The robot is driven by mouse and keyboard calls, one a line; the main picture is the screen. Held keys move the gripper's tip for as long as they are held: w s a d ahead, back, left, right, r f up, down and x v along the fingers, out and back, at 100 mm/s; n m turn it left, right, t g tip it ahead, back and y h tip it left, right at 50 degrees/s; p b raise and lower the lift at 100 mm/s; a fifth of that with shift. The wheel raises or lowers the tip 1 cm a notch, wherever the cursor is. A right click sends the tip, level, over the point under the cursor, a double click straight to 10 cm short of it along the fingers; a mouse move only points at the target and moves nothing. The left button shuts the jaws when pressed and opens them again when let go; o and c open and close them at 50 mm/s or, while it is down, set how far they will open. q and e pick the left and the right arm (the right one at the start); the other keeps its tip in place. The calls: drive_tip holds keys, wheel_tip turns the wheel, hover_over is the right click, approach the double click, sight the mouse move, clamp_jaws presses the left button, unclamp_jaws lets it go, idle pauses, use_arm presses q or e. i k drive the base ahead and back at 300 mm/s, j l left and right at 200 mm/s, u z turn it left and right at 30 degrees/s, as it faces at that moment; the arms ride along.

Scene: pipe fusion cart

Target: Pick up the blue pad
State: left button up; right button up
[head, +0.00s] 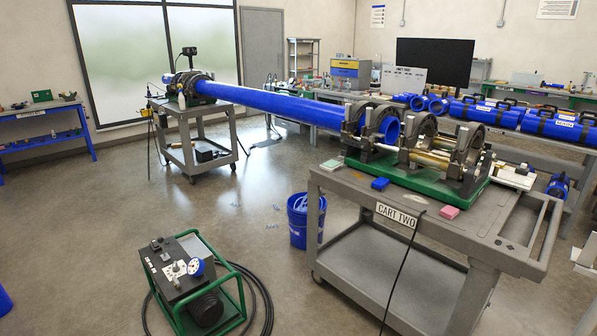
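The blue pad (380,184) is a small block lying on the grey top of the cart (337,184) labelled CART TWO, near its front edge. It sits just in front of the green base (418,178) of the pipe fusion machine, and nothing covers it. A pink pad (449,212) lies to its right and a small greenish pad (331,165) to its left on the same cart top. Neither of my grippers is in view.
A black cable hangs down the cart's front. A blue bucket (305,221) stands on the floor left of the cart. A green-framed power unit (196,284) with a coiled black hose stands at front left. A long blue pipe (270,103) spans to another cart (195,130).

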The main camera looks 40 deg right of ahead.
sight(381, 184)
drive_tip(key=i+l+z, duration=0.1)
drive_tip(key=i+z, duration=0.75)
drive_tip(key=i+j+z, duration=0.1)
drive_tip(key=i+z, duration=0.15)
drive_tip(key=z, duration=0.2)
